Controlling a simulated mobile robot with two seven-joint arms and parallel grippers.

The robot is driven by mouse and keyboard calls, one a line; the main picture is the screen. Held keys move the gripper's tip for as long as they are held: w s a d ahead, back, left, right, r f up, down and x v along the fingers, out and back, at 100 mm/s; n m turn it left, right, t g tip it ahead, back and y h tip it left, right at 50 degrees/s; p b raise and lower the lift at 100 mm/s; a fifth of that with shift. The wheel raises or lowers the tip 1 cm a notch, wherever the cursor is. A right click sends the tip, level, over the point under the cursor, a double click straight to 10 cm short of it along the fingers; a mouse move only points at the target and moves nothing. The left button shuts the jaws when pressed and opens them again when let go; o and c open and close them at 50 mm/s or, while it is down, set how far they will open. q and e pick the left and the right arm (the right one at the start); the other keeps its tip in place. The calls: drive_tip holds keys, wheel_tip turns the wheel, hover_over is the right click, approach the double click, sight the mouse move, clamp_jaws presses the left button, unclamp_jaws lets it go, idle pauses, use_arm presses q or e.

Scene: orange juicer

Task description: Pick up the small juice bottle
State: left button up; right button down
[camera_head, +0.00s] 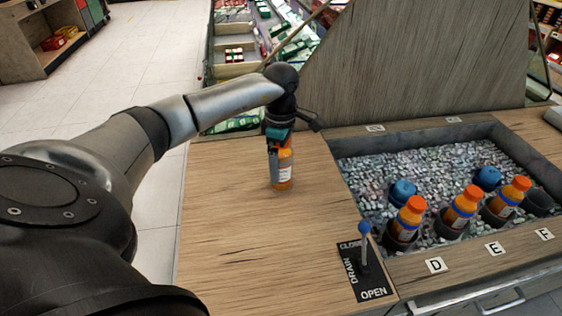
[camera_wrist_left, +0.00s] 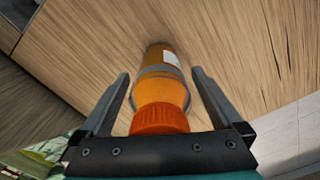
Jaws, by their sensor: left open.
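A small juice bottle with orange juice and a white label (camera_head: 284,172) stands upright on the wooden counter, left of the ice bin. In the left wrist view the bottle (camera_wrist_left: 161,88) shows its orange cap toward the camera. My left gripper (camera_head: 275,150) is above and around the bottle's upper part, and hides its cap in the head view. In the left wrist view the left gripper's fingers (camera_wrist_left: 160,82) are open, one on each side of the bottle, with gaps visible. My right gripper is not in view.
An ice bin (camera_head: 400,165) at right holds several orange-capped bottles (camera_head: 462,212) in dark holders and blue-topped items (camera_head: 402,192). A drain lever (camera_head: 365,245) stands at the front. The wooden counter (camera_head: 240,240) is clear around the bottle.

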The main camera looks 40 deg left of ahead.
use_arm(q)
drive_tip(key=shift+c, duration=0.2)
clamp_jaws()
idle(0.5)
